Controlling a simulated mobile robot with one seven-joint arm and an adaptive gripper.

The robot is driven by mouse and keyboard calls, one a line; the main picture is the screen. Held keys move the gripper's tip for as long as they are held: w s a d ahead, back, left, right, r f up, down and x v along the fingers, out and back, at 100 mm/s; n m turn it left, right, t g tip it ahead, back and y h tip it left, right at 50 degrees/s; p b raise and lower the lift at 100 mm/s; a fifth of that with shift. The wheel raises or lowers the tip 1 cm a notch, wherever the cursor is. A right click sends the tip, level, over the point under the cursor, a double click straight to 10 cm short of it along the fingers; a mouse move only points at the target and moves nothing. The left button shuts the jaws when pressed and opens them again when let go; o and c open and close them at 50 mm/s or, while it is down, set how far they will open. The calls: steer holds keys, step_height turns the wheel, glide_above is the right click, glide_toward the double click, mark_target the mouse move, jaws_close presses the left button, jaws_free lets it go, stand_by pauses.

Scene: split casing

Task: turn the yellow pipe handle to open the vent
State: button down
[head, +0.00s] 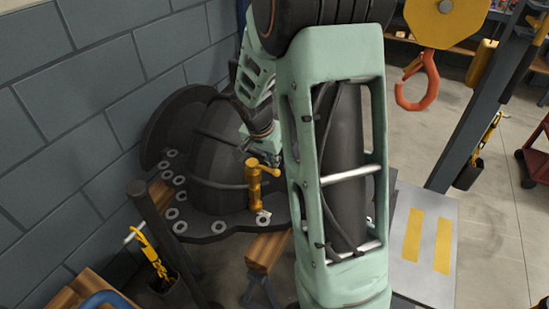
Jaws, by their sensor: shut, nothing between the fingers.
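The yellow pipe handle (254,181) stands upright on the front side of the dark split casing (212,165), with a short yellow arm at its top pointing right. My gripper (266,160) is just above the handle's top, shut and empty. Its fingertips are small and partly hidden, and I cannot tell whether they touch the handle. My green arm covers the right part of the casing. I cannot make out the vent opening.
The casing's flange carries several washer-like rings (180,227) and rests on wooden beams (267,248). A grey block wall (75,90) stands close behind at left. An orange hook (416,88) hangs at upper right. Open floor (495,215) lies at right.

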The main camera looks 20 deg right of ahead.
steer(key=shift+s+a+f+m+b, duration=0.1)
steer(key=shift+s+a+m+b, duration=0.15)
steer(key=shift+m+b, duration=0.55)
steer(key=b, duration=0.2)
steer(key=shift+s+a+f+m+g+b, duration=0.15)
steer(key=shift+a+m+g+b, duration=0.15)
steer(key=shift+m+b, duration=0.1)
steer(key=shift+s+a+m+h+b, duration=0.3)
steer(key=shift+a+m+b, duration=0.1)
steer(key=shift+m+b, duration=0.45)
steer(key=a+m+g+y+p, duration=0.1)
steer(key=a+m+g+p, duration=0.2)
steer(key=a+m, duration=0.4)
steer(key=m+g, duration=0.1)
steer(key=m, duration=0.5)
steer(key=shift+w+a+r+g, duration=0.15)
steer(key=shift+w+r+g, duration=0.15)
steer(key=shift+w+g, duration=0.1)
